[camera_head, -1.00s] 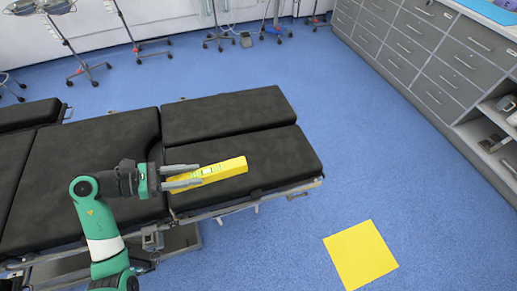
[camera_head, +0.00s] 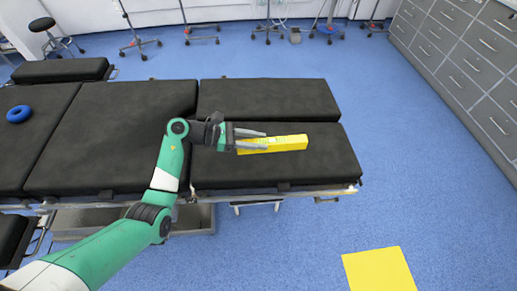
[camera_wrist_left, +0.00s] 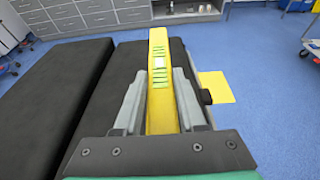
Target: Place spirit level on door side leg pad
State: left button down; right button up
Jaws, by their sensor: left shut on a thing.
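The yellow spirit level (camera_head: 286,143) is in my left gripper (camera_head: 252,139), whose fingers are shut on its near end. In the left wrist view the level (camera_wrist_left: 158,60) runs straight out between the two fingers (camera_wrist_left: 160,95), with its greenish vials facing the camera. The level lies over the near leg pad (camera_head: 325,165), which is black. I cannot tell whether it touches the pad or is held just above it. The other black leg pad (camera_head: 270,98) lies behind, across a narrow gap. My right gripper is not in view.
The table's middle section (camera_head: 110,135) is black, and a blue ring (camera_head: 18,114) lies farther left. A metal rail runs along the near edge. A yellow square (camera_head: 379,270) is on the blue floor. Grey drawers (camera_head: 470,65) stand at right. The pad around the level is clear.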

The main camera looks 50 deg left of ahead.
pick_arm(q)
jog(key=shift+w+f+b, duration=0.15)
jog(key=shift+f+b, duration=1.55)
jog(key=shift+f, duration=0.65)
jog(key=shift+c, duration=2.4)
grip_release()
jog(key=shift+r, duration=0.25)
jog(key=shift+r+p, duration=0.7)
jog(key=shift+p, duration=0.15)
jog(key=p+v, duration=0.1)
jog(key=v, duration=0.4)
jog(key=p+v, duration=0.2)
jog(key=v, duration=0.4)
jog(key=shift+a+f, duration=0.1)
jog(key=shift+f, duration=0.15)
jog(key=shift+s+a, duration=0.2)
jog(key=shift+s, duration=0.2)
